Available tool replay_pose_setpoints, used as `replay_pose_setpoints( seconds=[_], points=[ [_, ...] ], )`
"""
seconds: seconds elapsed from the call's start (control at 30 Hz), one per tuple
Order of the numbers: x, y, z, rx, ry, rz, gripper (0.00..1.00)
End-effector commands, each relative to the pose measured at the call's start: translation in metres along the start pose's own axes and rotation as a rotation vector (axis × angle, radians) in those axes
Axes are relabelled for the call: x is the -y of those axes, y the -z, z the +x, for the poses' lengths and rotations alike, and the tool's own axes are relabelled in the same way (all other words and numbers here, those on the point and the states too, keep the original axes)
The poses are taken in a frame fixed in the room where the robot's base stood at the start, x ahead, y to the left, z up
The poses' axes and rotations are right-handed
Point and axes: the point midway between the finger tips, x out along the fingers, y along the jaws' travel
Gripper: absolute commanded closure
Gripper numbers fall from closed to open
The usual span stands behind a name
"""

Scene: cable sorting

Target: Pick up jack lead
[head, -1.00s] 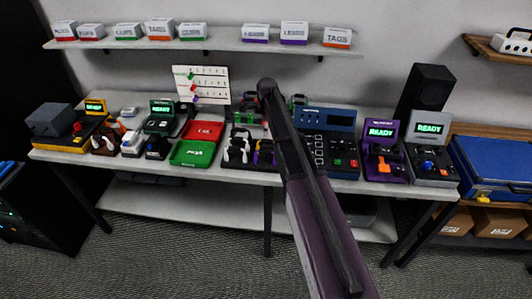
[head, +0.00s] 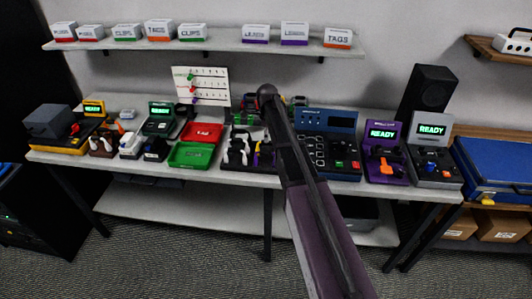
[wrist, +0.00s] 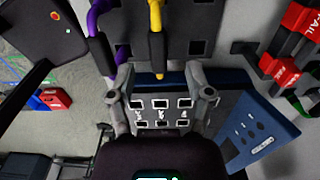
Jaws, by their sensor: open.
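In the wrist view, a yellow lead (wrist: 155,14) with a black plug end lies between the fingertips of my gripper (wrist: 160,72). The fingers stand open on either side of it, and I see no contact. A purple lead (wrist: 95,18) with a black end is just left of it. Both are at a dark holder (wrist: 190,25) with square holes. I cannot tell by its look which lead is the jack lead. In the head view, my arm hides the gripper and part of the holder (head: 232,163).
A blue panel device (wrist: 255,130) with sockets lies close under my gripper; it also shows in the head view (head: 340,122). A red tray (head: 203,131) and a green tray (head: 190,155) are left of the holder. Purple (head: 383,160) and grey (head: 432,150) stations stand right.

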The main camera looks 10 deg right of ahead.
Motion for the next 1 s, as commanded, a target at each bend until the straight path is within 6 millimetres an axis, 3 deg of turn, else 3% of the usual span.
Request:
replay_pose_setpoints(
  seconds=[0.4,1.0],
  points=[
    [-0.001,0.0,0.034,0.0,0.0,0.0,0.34],
    [-0.001,0.0,0.037,0.0,0.0,0.0,0.34]
  ],
)
